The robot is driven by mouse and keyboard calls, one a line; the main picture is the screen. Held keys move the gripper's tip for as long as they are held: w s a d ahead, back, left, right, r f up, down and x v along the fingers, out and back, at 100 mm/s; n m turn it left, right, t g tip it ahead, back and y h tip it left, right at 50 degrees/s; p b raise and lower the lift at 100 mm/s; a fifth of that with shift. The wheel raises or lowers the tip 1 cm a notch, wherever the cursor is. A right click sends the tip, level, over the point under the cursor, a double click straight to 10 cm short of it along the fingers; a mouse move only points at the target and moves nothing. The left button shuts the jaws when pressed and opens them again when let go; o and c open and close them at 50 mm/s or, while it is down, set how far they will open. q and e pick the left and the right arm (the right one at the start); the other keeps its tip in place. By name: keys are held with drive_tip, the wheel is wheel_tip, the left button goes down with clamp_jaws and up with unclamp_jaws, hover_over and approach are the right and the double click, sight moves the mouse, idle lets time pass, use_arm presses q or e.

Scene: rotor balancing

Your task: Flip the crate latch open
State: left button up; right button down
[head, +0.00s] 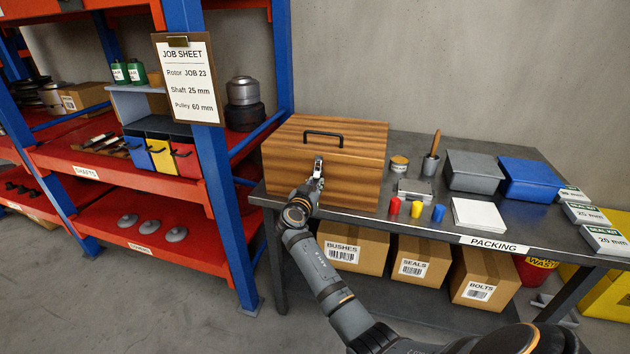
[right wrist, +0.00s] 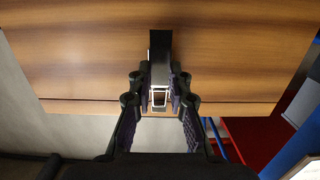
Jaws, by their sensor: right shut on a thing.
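The wooden crate (head: 358,172) stands at the left end of the packing table, with its lid down and a black handle (head: 324,134) on top. Its metal latch (head: 319,163) is on the front face. My right gripper (head: 316,181) reaches up to the latch from the front. In the right wrist view the fingers of my right gripper (right wrist: 160,92) are shut on the latch (right wrist: 160,97), with a dark upright piece (right wrist: 160,52) just above it against the wood. The fingers partly hide the latch. My left gripper is not in view.
On the table (head: 432,219) to the right stand small red, yellow and blue pieces, a grey bin (head: 473,172), a blue bin (head: 530,180) and a white pad (head: 478,215). Cardboard boxes sit below. A blue and red shelf rack (head: 212,165) is close on the left.

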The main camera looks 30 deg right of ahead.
sight(316, 182)
drive_tip(key=r+g+y+p, duration=0.1)
drive_tip(key=g+y+p, duration=0.1)
drive_tip(key=p, duration=0.3)
drive_tip(key=r+g+y+p, duration=0.1)
drive_tip(key=g+y+p, duration=0.1)
drive_tip(key=p, duration=0.3)
drive_tip(key=r+g+y+p, duration=0.1)
drive_tip(key=r+y+p, duration=0.1)
drive_tip(key=p, duration=0.3)
drive_tip(key=shift+s+a+g+p, duration=0.3)
drive_tip(key=shift+g, duration=0.1)
drive_tip(key=shift+g+y+p, duration=0.55)
drive_tip(key=shift+g+y, duration=0.05)
drive_tip(key=shift+y, duration=0.3)
drive_tip(key=shift+w+d+r+g+y, duration=0.1)
drive_tip(key=shift+w+g+y, duration=0.05)
drive_tip(key=shift+g+y, duration=0.45)
drive_tip(key=shift+d+r+g+y+b, duration=0.1)
drive_tip(key=shift+r+g+y+b, duration=0.3)
drive_tip(key=shift+g+y+b, duration=0.75)
drive_tip(key=shift+t, duration=0.35)
drive_tip(key=c, duration=1.2)
unclamp_jaws()
drive_tip(key=shift+w, duration=0.1)
